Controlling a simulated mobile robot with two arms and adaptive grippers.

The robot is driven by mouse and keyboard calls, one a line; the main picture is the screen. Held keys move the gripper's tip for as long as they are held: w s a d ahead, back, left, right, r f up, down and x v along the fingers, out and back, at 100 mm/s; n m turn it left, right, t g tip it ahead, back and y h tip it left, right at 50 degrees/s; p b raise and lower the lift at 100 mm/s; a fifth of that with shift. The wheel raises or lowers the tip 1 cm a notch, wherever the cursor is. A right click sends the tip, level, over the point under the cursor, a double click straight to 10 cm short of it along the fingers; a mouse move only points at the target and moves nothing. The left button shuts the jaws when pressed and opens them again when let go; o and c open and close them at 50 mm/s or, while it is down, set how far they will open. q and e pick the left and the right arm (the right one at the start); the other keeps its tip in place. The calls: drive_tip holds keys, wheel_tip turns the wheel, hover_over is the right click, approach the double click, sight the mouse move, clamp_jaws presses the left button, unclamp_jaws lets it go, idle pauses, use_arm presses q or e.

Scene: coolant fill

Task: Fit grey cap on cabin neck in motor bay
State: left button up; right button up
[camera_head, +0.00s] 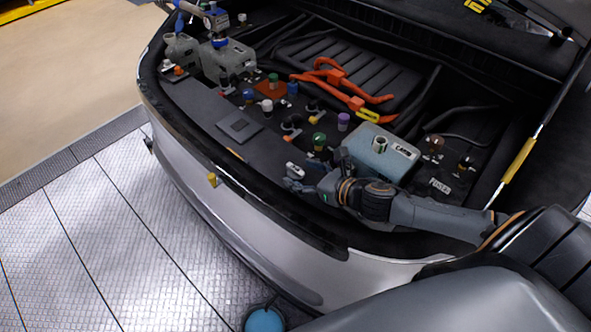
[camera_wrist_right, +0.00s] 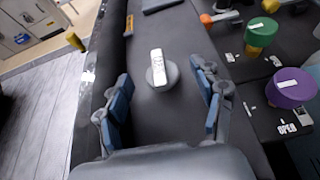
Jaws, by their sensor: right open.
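A grey round cap (camera_wrist_right: 173,78) with a white label lies on the dark front panel of the motor bay. It shows small in the head view (camera_head: 295,169). My right gripper (camera_wrist_right: 164,92) is open, with its blue-padded fingers on either side of the cap and a gap to each. In the head view my right gripper (camera_head: 312,182) reaches over the front of the bay. The pale blue-grey tank (camera_head: 372,162) stands just behind my right gripper. Its neck (camera_head: 380,144) points up and looks uncapped; its label is too small to read surely. My left gripper is not clearly visible.
Several coloured caps stand around, including a green one (camera_wrist_right: 261,32) and a purple one (camera_wrist_right: 288,88). Orange cables (camera_head: 345,90) cross the bay behind. A yellow peg (camera_head: 212,180) sticks out at the bumper. A prop with a yellow sleeve (camera_head: 519,158) stands right.

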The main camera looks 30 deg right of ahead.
sight(303, 174)
drive_tip(key=shift+x, duration=1.55)
drive_tip(key=shift+c, duration=0.4)
drive_tip(key=c, duration=1.1)
drive_tip(key=shift+r, duration=0.2)
